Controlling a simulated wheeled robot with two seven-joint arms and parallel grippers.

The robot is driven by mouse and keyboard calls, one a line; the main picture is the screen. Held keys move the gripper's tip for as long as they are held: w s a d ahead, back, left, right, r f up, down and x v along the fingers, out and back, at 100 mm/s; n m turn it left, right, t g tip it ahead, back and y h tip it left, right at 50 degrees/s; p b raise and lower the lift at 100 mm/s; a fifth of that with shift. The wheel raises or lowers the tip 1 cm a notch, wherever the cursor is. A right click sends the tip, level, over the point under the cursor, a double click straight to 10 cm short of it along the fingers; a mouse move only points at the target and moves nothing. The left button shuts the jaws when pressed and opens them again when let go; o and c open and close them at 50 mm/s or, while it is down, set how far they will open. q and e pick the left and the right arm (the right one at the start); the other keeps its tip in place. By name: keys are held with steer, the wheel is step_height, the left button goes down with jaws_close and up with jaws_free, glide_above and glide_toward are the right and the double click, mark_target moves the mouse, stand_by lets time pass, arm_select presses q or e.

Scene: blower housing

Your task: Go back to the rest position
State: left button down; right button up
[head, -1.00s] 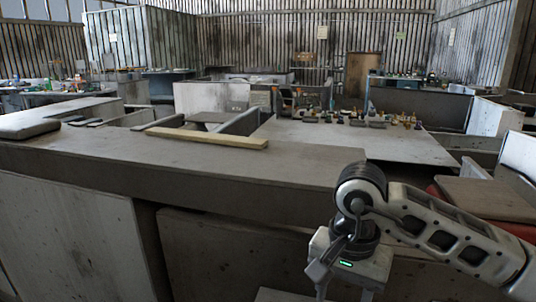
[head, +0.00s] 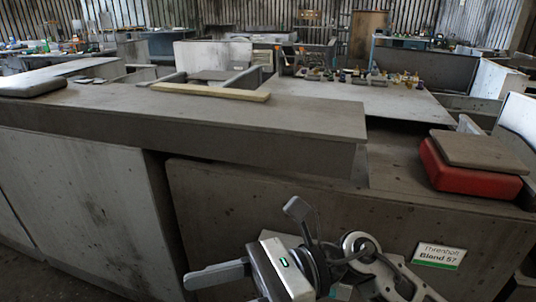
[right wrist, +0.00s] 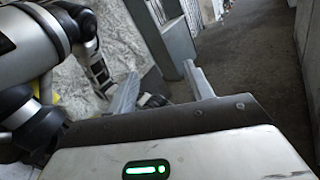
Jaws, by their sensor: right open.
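My right gripper (head: 238,241) is low in the front middle of the head view, before the grey bench front. Its two fingers stand wide apart with nothing between them. In the right wrist view its fingers (right wrist: 161,72) also show apart and empty, above the body with the green light. A white and black arm of mine comes in at the left of that view. Its far end is small and dark, so I cannot tell how its jaws stand. My left arm does not show in the head view.
A long grey bench (head: 230,112) crosses in front of me, with a pale wooden strip (head: 210,91) on it. A red box (head: 470,178) with a brown lid stands at the right. A white label (head: 439,256) is on the front panel. Floor (right wrist: 240,60) shows clear in the wrist view.

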steer(key=w+d+r+m+t+y, duration=0.1)
steer(key=w+d+m+t+y, duration=0.15)
steer(key=m+t, duration=0.5)
steer(key=w+d+r+m+t+y, duration=0.1)
steer(key=w+m+t+y, duration=0.3)
steer(key=m, duration=0.6)
steer(key=w+d+f+m+t+h, duration=0.2)
steer(key=d+f+m+t+h, duration=0.3)
steer(key=m, duration=0.5)
steer(key=w+d+f+m+t+h, duration=0.25)
steer(key=m+t+h, duration=0.4)
steer(key=m, duration=0.35)
steer(key=s+d+f+m+g+h, duration=0.2)
steer(key=s+d+f+m+h, duration=0.1)
steer(key=f+m, duration=0.2)
steer(key=s+d+f+m+g+h, duration=0.2)
steer(key=s+d+f+m+h, duration=0.1)
steer(key=f, duration=0.6)
steer(key=s+d+f+m+g+h, duration=0.2)
steer(key=s+d+f+m+h, duration=0.1)
steer(key=s+f+m, duration=0.2)
step_height(320, 180, down, 3)
steer(key=shift+d+r+m, duration=0.15)
steer(key=shift+r+m, duration=0.05)
steer(key=shift+m, duration=1.05)
